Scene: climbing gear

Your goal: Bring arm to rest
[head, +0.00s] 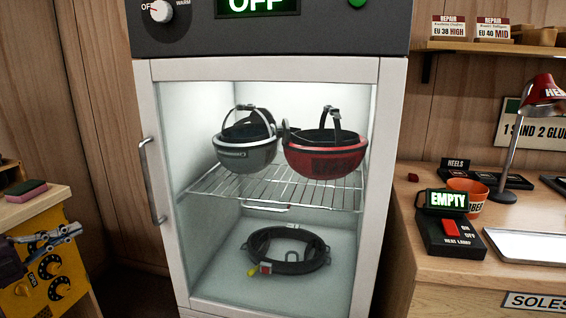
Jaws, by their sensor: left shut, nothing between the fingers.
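My left gripper (72,232) shows at the lower left edge, its fingers pointing right. It is shut and empty, in front of a yellow panel with black shapes (48,280). It is apart from the cabinet (390,150) to its right. My right gripper is not in view.
The cabinet's glass door has a handle (152,180) on its left. Inside, a grey helmet (245,155) and a red helmet (326,160) sit on a wire rack (290,190); a black ring (287,266) lies below.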

